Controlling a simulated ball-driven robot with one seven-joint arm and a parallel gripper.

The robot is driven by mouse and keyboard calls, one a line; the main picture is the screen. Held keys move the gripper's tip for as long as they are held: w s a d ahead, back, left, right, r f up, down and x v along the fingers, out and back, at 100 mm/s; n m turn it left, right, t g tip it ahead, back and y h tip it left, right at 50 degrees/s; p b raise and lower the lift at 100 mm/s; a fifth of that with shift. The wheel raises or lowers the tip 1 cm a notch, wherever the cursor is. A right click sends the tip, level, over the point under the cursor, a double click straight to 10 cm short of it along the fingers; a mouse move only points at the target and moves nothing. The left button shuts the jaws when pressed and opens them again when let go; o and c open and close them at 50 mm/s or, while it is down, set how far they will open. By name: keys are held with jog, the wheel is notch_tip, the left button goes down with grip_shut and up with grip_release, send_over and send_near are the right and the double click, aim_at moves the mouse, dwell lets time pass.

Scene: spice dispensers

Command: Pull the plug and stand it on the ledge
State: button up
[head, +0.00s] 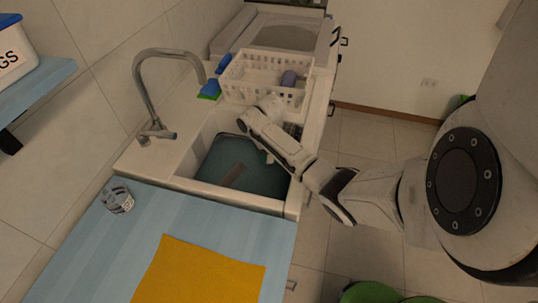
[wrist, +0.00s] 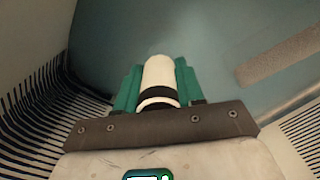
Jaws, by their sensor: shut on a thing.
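In the wrist view, my gripper (wrist: 157,85) has its green fingers closed on both sides of the plug (wrist: 158,72), a cream, round-topped piece with a black band. The plug's lower end and any contact with the drain are hidden. In the head view, my arm reaches over the right side of the sink (head: 240,201), which holds teal water (head: 215,168). The gripper and plug are mostly hidden there by my arm. A pale ledge (head: 150,160) runs along the sink's left side, around the tap.
A curved metal tap (head: 145,85) stands left of the sink. A white basket (head: 262,68) with a purple item is behind it. A patterned cup (head: 117,199) and yellow cloth (head: 200,272) are on the blue counter (head: 85,245). A brown strip (head: 234,175) shows in the sink.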

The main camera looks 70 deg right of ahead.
jog(key=shift+r+p, duration=0.35)
jog(key=shift+r, duration=0.05)
jog(key=shift+r+p, duration=1.85)
jog(key=shift+p, duration=0.2)
